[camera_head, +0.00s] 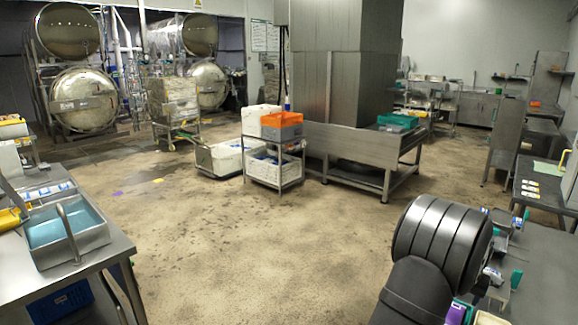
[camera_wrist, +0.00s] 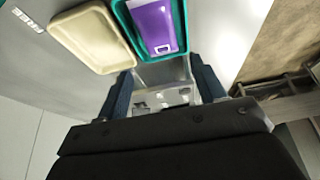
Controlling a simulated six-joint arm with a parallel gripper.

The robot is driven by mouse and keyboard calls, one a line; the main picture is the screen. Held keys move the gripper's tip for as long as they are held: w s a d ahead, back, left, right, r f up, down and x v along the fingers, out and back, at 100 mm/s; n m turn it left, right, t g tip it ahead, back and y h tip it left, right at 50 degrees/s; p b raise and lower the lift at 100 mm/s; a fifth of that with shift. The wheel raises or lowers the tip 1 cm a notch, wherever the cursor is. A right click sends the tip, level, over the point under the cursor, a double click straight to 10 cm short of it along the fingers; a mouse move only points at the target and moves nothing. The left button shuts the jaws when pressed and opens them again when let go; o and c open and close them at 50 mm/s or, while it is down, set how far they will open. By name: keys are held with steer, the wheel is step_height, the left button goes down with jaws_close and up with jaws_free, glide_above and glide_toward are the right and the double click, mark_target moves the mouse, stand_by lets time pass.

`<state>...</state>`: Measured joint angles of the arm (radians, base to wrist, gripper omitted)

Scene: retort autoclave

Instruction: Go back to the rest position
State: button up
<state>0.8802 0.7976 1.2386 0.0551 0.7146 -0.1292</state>
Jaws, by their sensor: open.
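My gripper (camera_wrist: 162,68) shows in the wrist view with its two dark fingers apart. Nothing is clasped between them. Beyond the fingers lie a teal tray (camera_wrist: 117,12) with a purple item (camera_wrist: 152,25) in it and a cream tray (camera_wrist: 88,35) on a grey surface. A grey metallic object (camera_wrist: 165,96) with pale patches shows between and below the fingers; I cannot tell what it is. In the head view my dark arm rises at the lower right, and my gripper is hidden there.
A grey table (camera_head: 540,270) with small items is at the right, partly behind my arm. A steel table (camera_head: 85,262) with a blue-filled metal tray (camera_head: 92,246) is at the left. The concrete floor (camera_head: 235,250) between is clear. A cart with an orange crate (camera_head: 282,126) stands farther back.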

steer(key=x, duration=1)
steer(key=shift+s+a+f, duration=0.2)
steer(key=shift+f, duration=0.05)
step_height(320, 180, up, 6)
steer(key=shift+d+f, duration=0.1)
steer(key=s+d+r, duration=0.2)
steer(key=s+r, duration=0.5)
steer(key=s, duration=0.5)
steer(key=w+a+n+y, duration=0.1)
steer(key=w+a+n, duration=0.1)
steer(key=w+a, duration=0.5)
steer(key=w+a+n+t+y, duration=0.1)
steer(key=w+a+n, duration=0.2)
steer(key=a, duration=1.4)
steer(key=w+a+n, duration=0.3)
steer(key=w+a, duration=0.8)
steer(key=a, duration=0.1)
steer(key=shift+w+a+y, duration=0.2)
steer(key=shift+a+y, duration=0.2)
steer(key=shift+d, duration=0.15)
